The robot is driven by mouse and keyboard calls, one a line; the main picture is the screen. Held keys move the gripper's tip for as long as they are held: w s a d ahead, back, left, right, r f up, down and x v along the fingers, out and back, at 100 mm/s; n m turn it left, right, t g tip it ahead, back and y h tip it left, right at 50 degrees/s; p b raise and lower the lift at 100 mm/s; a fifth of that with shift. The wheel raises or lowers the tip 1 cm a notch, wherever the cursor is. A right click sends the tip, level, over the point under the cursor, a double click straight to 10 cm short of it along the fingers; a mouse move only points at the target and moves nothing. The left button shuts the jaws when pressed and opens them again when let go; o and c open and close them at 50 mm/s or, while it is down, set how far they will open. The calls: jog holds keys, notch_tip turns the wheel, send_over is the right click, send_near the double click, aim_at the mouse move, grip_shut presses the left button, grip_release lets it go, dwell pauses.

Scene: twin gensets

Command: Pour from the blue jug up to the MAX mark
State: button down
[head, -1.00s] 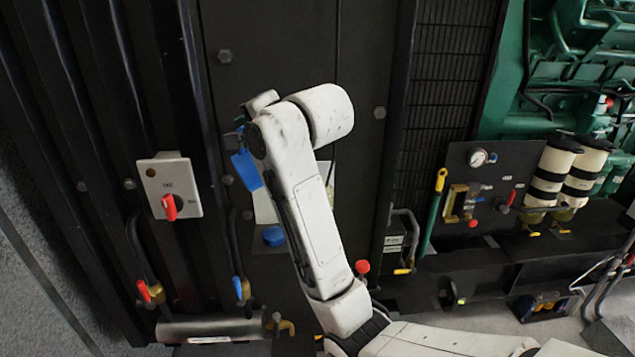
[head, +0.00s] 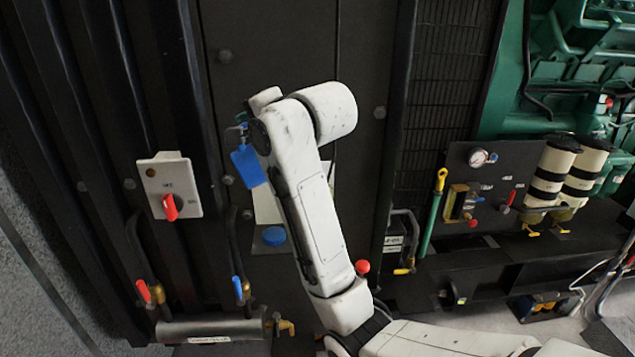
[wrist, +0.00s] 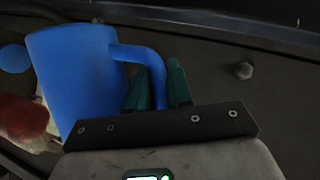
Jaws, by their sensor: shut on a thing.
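The blue jug (head: 248,167) hangs from my gripper in the head view, beside the end of my white arm, and appears somewhat tilted. In the wrist view the jug (wrist: 78,80) fills the left part, and my gripper (wrist: 157,88) is shut on its handle with green fingers. The jug's contents cannot be seen. In the head view a pale panel or container (head: 266,207) is partly hidden behind my arm, with a round blue cap (head: 274,236) below it. I cannot make out a MAX mark.
A switch box with a red handle (head: 170,207) is on the ribbed panel at left. Red-handled (head: 143,291) and blue-handled (head: 238,288) valves stand above a grey cylinder (head: 210,329). A red knob (head: 362,267) is right of my arm. Gauges and green machinery (head: 570,60) are at right.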

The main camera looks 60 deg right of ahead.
aim_at(234, 153)
jog(key=shift+d+r, duration=0.1)
jog(key=shift+r, duration=0.1)
jog(key=shift+r, duration=0.15)
dwell(0.7)
jog(key=shift+s+d+r+m, duration=0.3)
jog(key=shift+d+m, duration=0.1)
jog(key=shift+m, duration=0.1)
dwell(0.6)
jog(key=w+a+f+n, duration=0.1)
jog(key=f, duration=0.1)
jog(key=w+a+f+n+g, duration=0.1)
jog(key=a+f, duration=0.1)
jog(key=shift+w+a+n+h, duration=0.15)
jog(key=shift+a+n+h, duration=0.15)
jog(key=shift+n, duration=0.1)
jog(key=shift+f, duration=0.15)
jog(key=shift+w+a+f+n+g+h, duration=0.1)
jog(key=shift+a+f+n+g+h, duration=0.15)
jog(key=shift+f, duration=0.2)
jog(key=shift+w+a+f+n+g+h, duration=0.1)
jog(key=shift+f+n+g+h, duration=0.05)
jog(key=shift+f+n, duration=0.25)
jog(key=shift+f, duration=0.1)
dwell(0.8)
